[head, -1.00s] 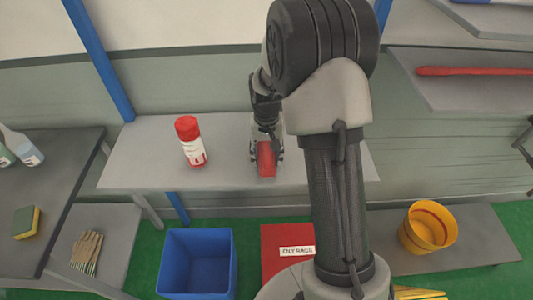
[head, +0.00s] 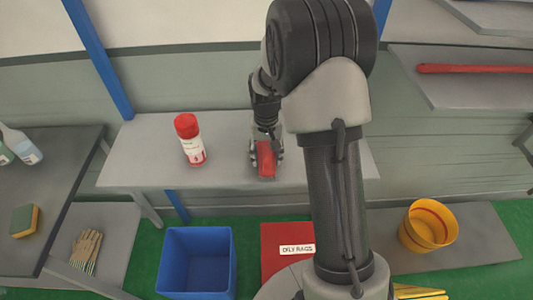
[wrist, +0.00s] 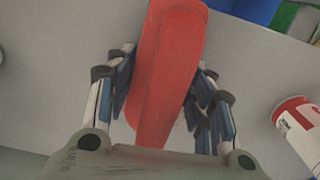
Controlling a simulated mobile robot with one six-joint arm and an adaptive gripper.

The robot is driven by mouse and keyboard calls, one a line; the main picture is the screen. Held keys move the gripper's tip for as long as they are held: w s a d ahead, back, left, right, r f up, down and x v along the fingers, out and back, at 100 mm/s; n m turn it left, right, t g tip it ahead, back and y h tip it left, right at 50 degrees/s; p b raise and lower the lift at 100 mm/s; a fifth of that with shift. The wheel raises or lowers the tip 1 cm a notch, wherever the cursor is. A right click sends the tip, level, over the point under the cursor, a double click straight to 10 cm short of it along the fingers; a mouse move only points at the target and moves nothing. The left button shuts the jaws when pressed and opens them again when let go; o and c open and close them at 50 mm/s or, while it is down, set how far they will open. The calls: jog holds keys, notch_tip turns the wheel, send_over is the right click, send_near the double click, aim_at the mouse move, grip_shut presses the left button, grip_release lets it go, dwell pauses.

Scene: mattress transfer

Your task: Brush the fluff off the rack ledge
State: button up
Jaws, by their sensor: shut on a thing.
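My gripper (head: 266,157) is shut on a red brush (wrist: 165,70), whose long smooth red back fills the middle of the wrist view. The blue-padded fingers press on both sides of it. In the head view the red brush (head: 266,160) is at the grey rack ledge (head: 225,172), near its front edge. Its bristles are hidden below it, and I cannot tell whether they touch the ledge. I cannot make out any fluff clearly in either view.
A red-capped spray can (head: 190,140) stands on the ledge left of my gripper. Below are a blue bin (head: 197,262) and a red oily-rags box (head: 285,240). A yellow bucket (head: 428,226) stands at lower right. The ledge between can and brush is clear.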

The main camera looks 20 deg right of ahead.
jog(key=shift+f+b, duration=0.3)
jog(key=shift+f, duration=0.2)
